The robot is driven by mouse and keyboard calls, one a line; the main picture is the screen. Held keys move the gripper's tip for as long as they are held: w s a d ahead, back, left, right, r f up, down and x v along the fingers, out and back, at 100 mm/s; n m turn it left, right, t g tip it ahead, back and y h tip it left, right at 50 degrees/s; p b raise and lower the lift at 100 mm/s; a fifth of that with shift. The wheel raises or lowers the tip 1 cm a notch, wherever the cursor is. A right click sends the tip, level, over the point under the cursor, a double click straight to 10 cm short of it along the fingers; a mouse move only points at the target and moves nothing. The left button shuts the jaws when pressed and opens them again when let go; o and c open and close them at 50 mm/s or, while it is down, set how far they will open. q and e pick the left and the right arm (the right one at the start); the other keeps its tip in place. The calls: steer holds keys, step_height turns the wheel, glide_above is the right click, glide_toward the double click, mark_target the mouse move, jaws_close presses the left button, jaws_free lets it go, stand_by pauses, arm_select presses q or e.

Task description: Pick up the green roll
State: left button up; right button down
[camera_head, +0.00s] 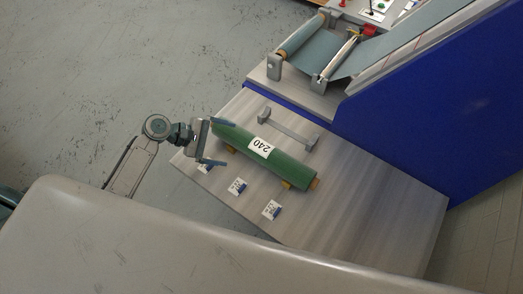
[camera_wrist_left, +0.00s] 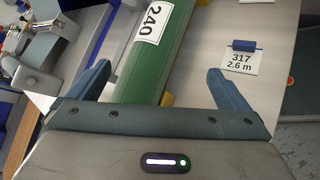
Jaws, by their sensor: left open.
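The green roll (camera_head: 285,166) lies on the grey wood-look table, with a white label reading 240. My left gripper (camera_head: 213,143) is at the roll's left end in the head view, with its blue fingers apart, one on either side of that end. In the left wrist view the roll (camera_wrist_left: 150,68) runs up between the two open fingers of the gripper (camera_wrist_left: 162,88). I cannot tell whether either finger touches it. The right gripper is not in view.
The table (camera_head: 375,215) has small white cards (camera_head: 271,209) along its front and a grey bracket (camera_head: 290,130) behind the roll. A blue-sided machine (camera_head: 430,120) with a fabric roller (camera_head: 302,36) stands at the back. The table's right part is clear.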

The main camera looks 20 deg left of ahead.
mark_target(252, 150)
arm_select(q)
steer(key=x, duration=0.2)
steer(key=p+x, duration=0.1)
steer(key=x, duration=0.2)
steer(key=shift+w+d+r+p, duration=0.15)
steer(key=shift+d+p, duration=0.15)
steer(key=shift+d, duration=0.2)
steer(key=d+p, duration=0.1)
steer(key=d+f+p, duration=0.1)
steer(key=d+p, duration=0.1)
steer(key=d, duration=0.1)
steer(key=shift+w+f, duration=0.25)
steer(key=shift+w+d+f, duration=0.2)
steer(key=shift+d+f, duration=0.05)
steer(key=shift+f, duration=0.1)
steer(key=shift+a, duration=0.1)
steer(key=c, duration=1.5)
